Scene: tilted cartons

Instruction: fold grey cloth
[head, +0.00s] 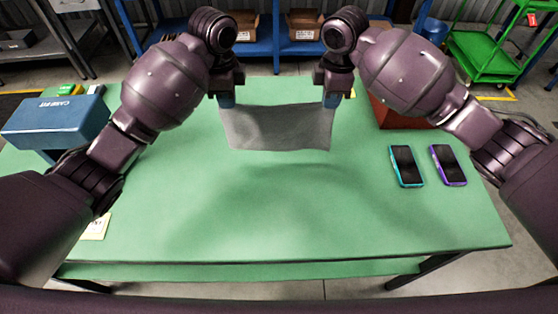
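The grey cloth (278,128) hangs between my two grippers above the far middle of the green table, spread out flat with its top edge sagging slightly. My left gripper (227,101) is at the cloth's upper left corner and looks shut on it. My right gripper (331,100) is at the upper right corner and looks shut on it. The fingertips are small and partly hidden by the wrists. A soft shadow lies on the table below the cloth, whose lower edge appears clear of the tabletop.
The green table (290,220) is bare in the middle and front. Two phones, one teal (406,166) and one purple (448,165), lie at the right. A blue box (55,124) stands at the left, a reddish-brown box (396,116) behind my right arm. A card (97,227) lies near the left edge.

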